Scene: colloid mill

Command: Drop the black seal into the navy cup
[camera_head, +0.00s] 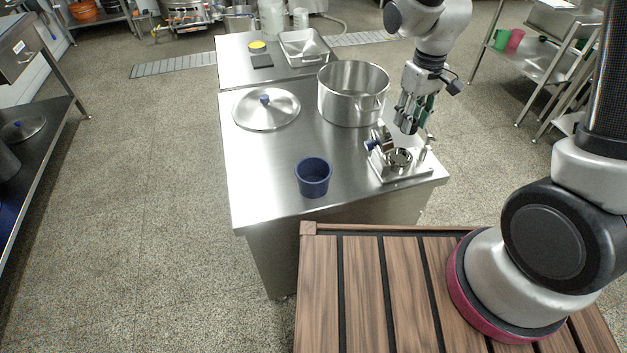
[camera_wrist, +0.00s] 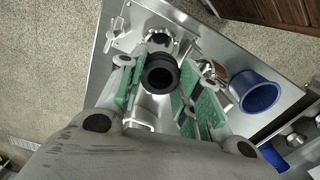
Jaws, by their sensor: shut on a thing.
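The black seal (camera_wrist: 160,75) is a thick dark ring. In the wrist view it sits between the green finger pads of my gripper (camera_wrist: 160,92), which is shut on it. In the head view my gripper (camera_head: 414,110) is above the steel mill fixture (camera_head: 402,170) at the right end of the table; the seal is hard to make out there. The navy cup (camera_head: 313,177) stands upright near the table's front edge, left of the fixture and apart from my gripper. It also shows in the wrist view (camera_wrist: 257,92), to the right of the seal; its inside looks empty.
A large steel pot (camera_head: 353,95) stands behind and left of my gripper. A steel lid (camera_head: 266,108) with a blue knob lies at the table's left. A steel tray (camera_head: 303,47) is farther back. The tabletop between the lid and the cup is clear.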

